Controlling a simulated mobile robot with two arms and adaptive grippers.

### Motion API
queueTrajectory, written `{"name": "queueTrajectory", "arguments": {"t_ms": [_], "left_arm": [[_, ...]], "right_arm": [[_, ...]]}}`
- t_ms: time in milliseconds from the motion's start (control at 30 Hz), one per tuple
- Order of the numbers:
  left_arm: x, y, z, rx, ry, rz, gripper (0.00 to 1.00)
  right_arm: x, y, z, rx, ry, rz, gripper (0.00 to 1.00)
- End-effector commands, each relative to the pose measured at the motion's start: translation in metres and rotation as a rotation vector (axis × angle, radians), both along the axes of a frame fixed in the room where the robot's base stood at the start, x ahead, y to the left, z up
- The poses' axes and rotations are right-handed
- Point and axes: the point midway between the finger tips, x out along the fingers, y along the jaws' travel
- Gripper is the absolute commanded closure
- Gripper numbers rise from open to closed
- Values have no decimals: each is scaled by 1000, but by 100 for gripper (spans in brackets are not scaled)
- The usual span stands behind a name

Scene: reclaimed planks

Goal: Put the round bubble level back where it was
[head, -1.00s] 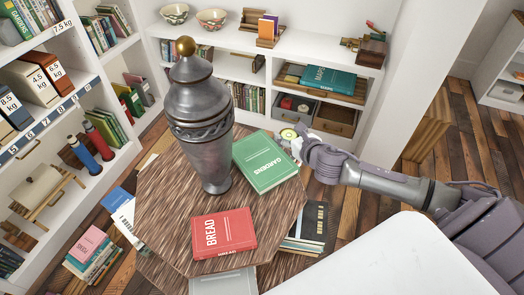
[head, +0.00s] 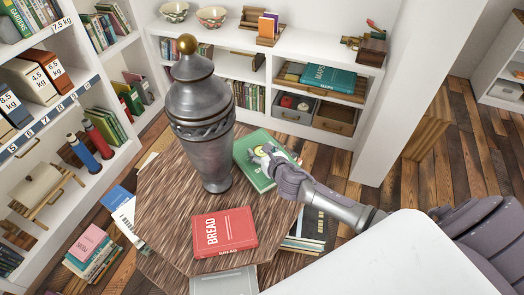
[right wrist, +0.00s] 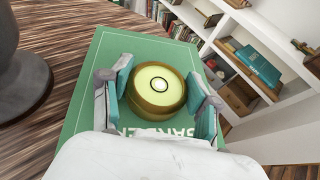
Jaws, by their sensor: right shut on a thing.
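The round bubble level (right wrist: 157,86) is a brass-coloured disc with a pale yellow-green vial and a dark ring. My right gripper (right wrist: 160,92) is shut on it, one finger on each side. In the head view the level (head: 259,150) shows small and partly covered by the right gripper (head: 263,155). It is over the green GARDENS book (head: 250,176), which lies on the wooden table (head: 165,205). I cannot tell whether the level touches the cover. My left gripper is not in view.
A tall dark metal urn (head: 207,150) with a gold knob stands left of the green book. A red BREAD book (head: 224,232) lies at the table's front. White shelves (head: 330,128) stand behind and at the left. Bare tabletop lies left of the urn.

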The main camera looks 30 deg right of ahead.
Motion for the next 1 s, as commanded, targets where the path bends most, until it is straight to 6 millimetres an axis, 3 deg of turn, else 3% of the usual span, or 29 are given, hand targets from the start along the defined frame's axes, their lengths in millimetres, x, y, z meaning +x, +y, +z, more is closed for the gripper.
{"name": "queueTrajectory", "arguments": {"t_ms": [167,200,333,700,867,1000], "left_arm": [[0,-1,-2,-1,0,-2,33],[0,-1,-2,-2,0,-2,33],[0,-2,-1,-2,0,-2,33],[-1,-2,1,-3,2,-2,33],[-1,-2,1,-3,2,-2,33],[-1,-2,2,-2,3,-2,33]], "right_arm": [[0,0,-3,0,-1,0,77],[0,0,-2,0,0,0,34],[0,0,-2,0,0,0,14],[-1,0,2,1,0,0,14],[-20,1,8,-2,1,2,14],[-47,2,18,-1,2,2,14]]}}
